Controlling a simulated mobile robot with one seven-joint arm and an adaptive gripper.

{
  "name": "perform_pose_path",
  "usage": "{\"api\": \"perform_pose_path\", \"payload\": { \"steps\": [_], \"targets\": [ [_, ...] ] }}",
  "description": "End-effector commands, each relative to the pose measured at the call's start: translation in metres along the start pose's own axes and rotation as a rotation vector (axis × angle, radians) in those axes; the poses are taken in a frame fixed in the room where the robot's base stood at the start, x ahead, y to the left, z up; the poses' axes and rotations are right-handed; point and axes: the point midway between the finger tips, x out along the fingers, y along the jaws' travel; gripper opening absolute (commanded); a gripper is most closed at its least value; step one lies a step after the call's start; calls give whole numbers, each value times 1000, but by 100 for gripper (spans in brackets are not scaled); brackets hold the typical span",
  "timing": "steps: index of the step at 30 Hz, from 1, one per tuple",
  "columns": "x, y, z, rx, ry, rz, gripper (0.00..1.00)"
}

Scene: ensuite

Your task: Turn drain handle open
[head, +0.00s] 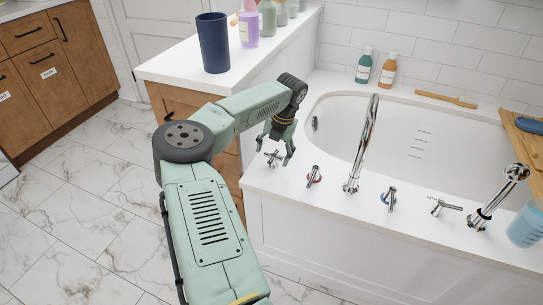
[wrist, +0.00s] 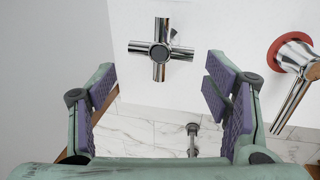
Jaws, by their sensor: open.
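A chrome cross-shaped handle (wrist: 160,50) sits on the white tub deck (wrist: 190,88); it shows below my gripper in the head view (head: 273,158). I cannot tell for certain that it is the drain handle. A chrome lever (head: 445,207) with small, unreadable lettering beside it stands farther right on the deck. My gripper (wrist: 160,96) is open and empty, pointing down at the deck's left end. In the wrist view the cross handle lies beyond the fingertips, centred between them, with no visible contact.
A red-ringed lever (head: 313,175) stands just right of my gripper. The tall spout (head: 363,145), a blue-ringed lever (head: 389,199) and a hand shower (head: 500,195) follow along the deck. A counter (head: 190,68) with a blue cup (head: 213,43) is behind my arm.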

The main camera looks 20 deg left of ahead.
Motion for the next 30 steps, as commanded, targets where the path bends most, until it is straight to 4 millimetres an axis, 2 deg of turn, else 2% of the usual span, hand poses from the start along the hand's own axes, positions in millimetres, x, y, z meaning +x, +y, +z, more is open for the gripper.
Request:
{"api": "perform_pose_path", "payload": {
  "steps": [6, 13, 18, 30],
  "targets": [
    [-50, 2, 0, -1, -3, 4, 70],
    [-87, 2, 0, -3, -2, 3, 70],
    [-97, 2, 0, -3, 0, 2, 70],
    [-98, 2, 0, -3, 0, 2, 70]
  ]
}}
